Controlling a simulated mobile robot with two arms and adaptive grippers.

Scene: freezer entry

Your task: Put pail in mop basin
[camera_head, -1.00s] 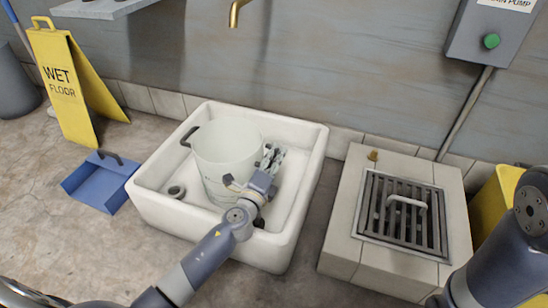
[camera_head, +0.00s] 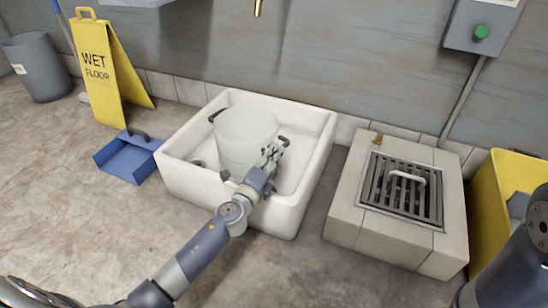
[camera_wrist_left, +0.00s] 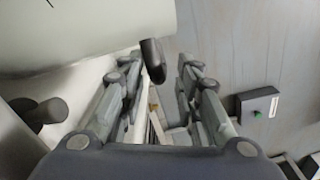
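The pale translucent pail (camera_head: 245,145) stands upright inside the white mop basin (camera_head: 180,187), toward its back middle. It has dark handles on its left and right sides. My left gripper (camera_head: 271,153) is inside the basin by the pail's right side, just below the right handle (camera_head: 284,140). In the left wrist view the gripper (camera_wrist_left: 158,88) has its fingers spread, with the dark handle (camera_wrist_left: 153,60) near and beyond the fingertips, and nothing is clamped. My right arm shows at the right edge, its gripper out of view.
A brass tap (camera_head: 257,8) hangs above the basin. A blue dustpan (camera_head: 128,160) and yellow wet floor sign (camera_head: 97,70) stand left. A tiled block with a drain grate (camera_head: 402,190) and a yellow container (camera_head: 490,205) are right. Floor at front left is clear.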

